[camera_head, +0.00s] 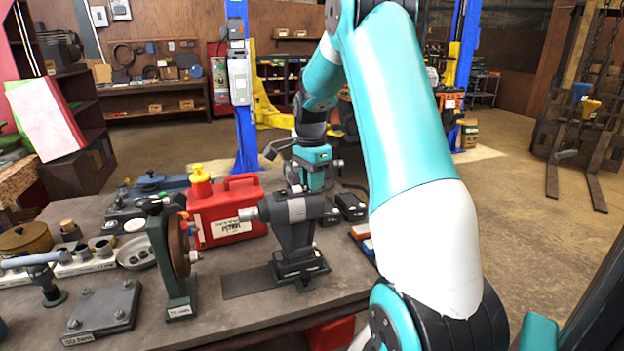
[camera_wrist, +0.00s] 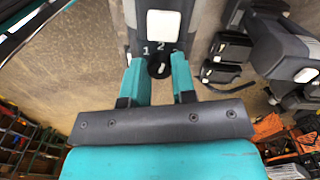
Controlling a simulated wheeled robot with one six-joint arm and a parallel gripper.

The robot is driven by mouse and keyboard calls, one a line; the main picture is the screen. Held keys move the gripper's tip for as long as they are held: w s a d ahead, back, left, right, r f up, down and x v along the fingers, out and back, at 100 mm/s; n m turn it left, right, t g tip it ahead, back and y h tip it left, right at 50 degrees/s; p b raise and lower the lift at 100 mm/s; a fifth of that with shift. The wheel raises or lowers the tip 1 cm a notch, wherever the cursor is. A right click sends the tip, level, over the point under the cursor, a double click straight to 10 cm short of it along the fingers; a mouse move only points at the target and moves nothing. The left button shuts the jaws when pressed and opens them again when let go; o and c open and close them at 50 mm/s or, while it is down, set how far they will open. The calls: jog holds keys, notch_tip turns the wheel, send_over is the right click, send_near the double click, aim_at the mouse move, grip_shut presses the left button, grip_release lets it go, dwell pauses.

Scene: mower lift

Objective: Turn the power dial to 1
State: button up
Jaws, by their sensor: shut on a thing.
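The power dial (camera_wrist: 159,67) is a small round black knob in the wrist view. It sits below the figures 1 and 2 on a dark grey machine housing (camera_wrist: 164,48). My gripper (camera_wrist: 159,82) has its teal fingers on either side of the dial, shut on it. The dial's exact pointer direction is too small to tell. In the head view, my gripper (camera_head: 313,182) reaches down to the top of a grey machine (camera_head: 296,212) standing on the bench, and the dial is hidden there.
A red petrol can (camera_head: 228,215) stands left of the machine on the bench (camera_head: 225,325). A green stand with a brown wheel (camera_head: 178,250) is further left. Black battery-like blocks (camera_head: 350,207) lie close on the right. Blue lift posts (camera_head: 244,150) stand behind.

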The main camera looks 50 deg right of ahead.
jog(key=shift+n, duration=0.8)
jog(key=shift+r, duration=0.1)
jog(key=o, duration=0.9)
jog(key=shift+o, duration=0.2)
notch_tip(320, 180, up, 17)
jog(key=b, duration=0.2)
jog(key=shift+w+r, duration=0.2)
